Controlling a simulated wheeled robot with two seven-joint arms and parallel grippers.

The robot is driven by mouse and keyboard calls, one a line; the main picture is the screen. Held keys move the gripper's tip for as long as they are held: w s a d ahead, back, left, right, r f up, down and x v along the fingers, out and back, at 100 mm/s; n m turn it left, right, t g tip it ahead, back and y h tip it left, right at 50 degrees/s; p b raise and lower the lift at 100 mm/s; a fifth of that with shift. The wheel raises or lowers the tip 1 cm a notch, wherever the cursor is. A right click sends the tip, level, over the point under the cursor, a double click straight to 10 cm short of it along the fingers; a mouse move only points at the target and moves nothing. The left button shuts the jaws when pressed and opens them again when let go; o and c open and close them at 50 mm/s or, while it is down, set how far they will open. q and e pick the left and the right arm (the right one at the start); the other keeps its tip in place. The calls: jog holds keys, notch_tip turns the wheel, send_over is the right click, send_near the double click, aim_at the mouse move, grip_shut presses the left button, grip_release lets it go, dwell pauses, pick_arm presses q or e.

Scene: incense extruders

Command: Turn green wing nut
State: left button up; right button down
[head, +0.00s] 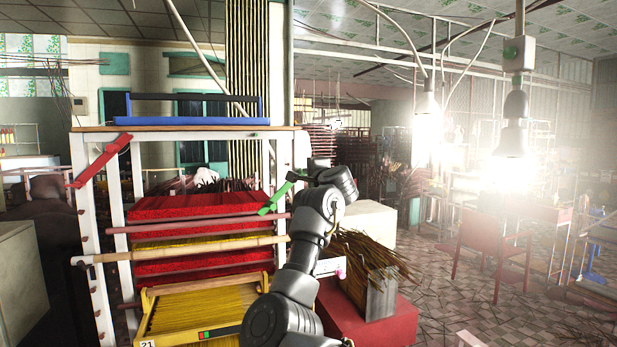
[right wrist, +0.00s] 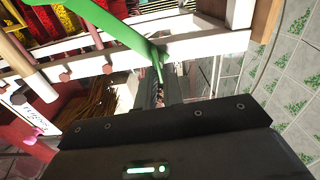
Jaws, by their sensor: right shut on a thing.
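The green wing nut (head: 278,196) is a long slanted lever on the right white post of the rack. Its upper end reaches my right gripper (head: 306,177), which is shut on it. In the right wrist view the green wing nut (right wrist: 118,27) runs in from the top left, and its narrow end goes down toward my right gripper (right wrist: 157,92). The exact contact is partly hidden by the dark gripper body. My left gripper is not in view.
A matching red lever (head: 100,160) sits on the left white post. The rack holds red and yellow incense trays (head: 205,300). A blue tray (head: 190,121) lies on top. A red box (head: 390,326) with brown sticks (head: 365,258) stands to the right, with open tiled floor beyond.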

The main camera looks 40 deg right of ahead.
jog(key=c, duration=1.5)
grip_release()
jog(key=shift+d, duration=0.1)
jog(key=shift+s, duration=0.1)
jog(key=v, duration=1)
jog(key=shift+s, duration=0.35)
